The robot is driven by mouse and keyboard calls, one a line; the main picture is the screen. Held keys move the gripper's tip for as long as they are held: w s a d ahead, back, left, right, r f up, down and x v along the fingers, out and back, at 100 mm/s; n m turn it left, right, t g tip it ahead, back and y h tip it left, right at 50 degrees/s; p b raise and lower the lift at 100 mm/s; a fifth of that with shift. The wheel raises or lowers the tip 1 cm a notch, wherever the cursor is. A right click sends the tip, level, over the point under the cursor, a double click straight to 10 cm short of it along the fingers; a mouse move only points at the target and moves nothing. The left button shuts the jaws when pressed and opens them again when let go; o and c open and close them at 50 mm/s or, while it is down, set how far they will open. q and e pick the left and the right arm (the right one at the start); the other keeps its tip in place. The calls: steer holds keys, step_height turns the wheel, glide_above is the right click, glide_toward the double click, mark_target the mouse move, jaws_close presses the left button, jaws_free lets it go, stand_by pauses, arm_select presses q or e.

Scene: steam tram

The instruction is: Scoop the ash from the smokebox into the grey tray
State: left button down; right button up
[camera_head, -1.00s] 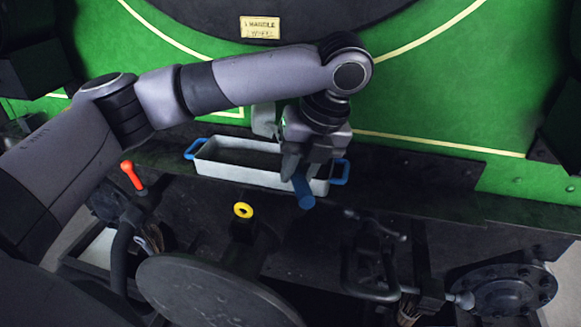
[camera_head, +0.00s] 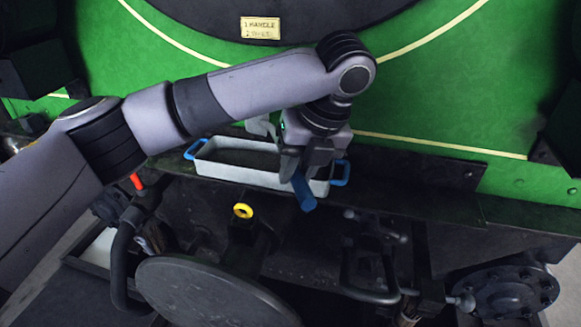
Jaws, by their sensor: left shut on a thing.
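The grey tray (camera_head: 240,174), with blue end handles, sits on the dark ledge below the green tram front. My left gripper (camera_head: 298,176) is over the tray's right part, shut on a tool with a blue handle (camera_head: 303,193). The handle points down toward the front of the ledge. A pale grey part (camera_head: 262,127), perhaps the tool's scoop, shows behind the gripper; the rest of the tool is hidden by it. The tray's inside looks dark, and I cannot tell whether ash lies in it. The dark round smokebox front (camera_head: 330,18) is at the top. My right gripper is not in view.
A label plate (camera_head: 261,28) is on the smokebox front. The ledge right of the tray is clear.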

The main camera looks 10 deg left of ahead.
arm_select(q)
steer(key=shift+s+a+r+t+h, duration=0.2)
steer(key=shift+a+t+h, duration=0.4)
steer(key=shift+h, duration=0.6)
steer(key=s+a+n+t+h+b, duration=0.1)
steer(key=a+n+t+h+b, duration=0.1)
steer(key=t+h+b, duration=0.2)
steer(key=s+a+f+n+t+h+b, duration=0.1)
steer(key=t+h+b, duration=0.4)
steer(key=b, duration=1.5)
steer(key=shift+s+a+n+h+b, duration=0.5)
steer(key=shift+a+h, duration=0.65)
steer(key=shift+h, duration=1.25)
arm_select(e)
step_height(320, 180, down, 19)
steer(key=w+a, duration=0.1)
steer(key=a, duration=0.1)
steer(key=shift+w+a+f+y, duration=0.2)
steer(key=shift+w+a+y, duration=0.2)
arm_select(q)
steer(key=shift+s, duration=0.1)
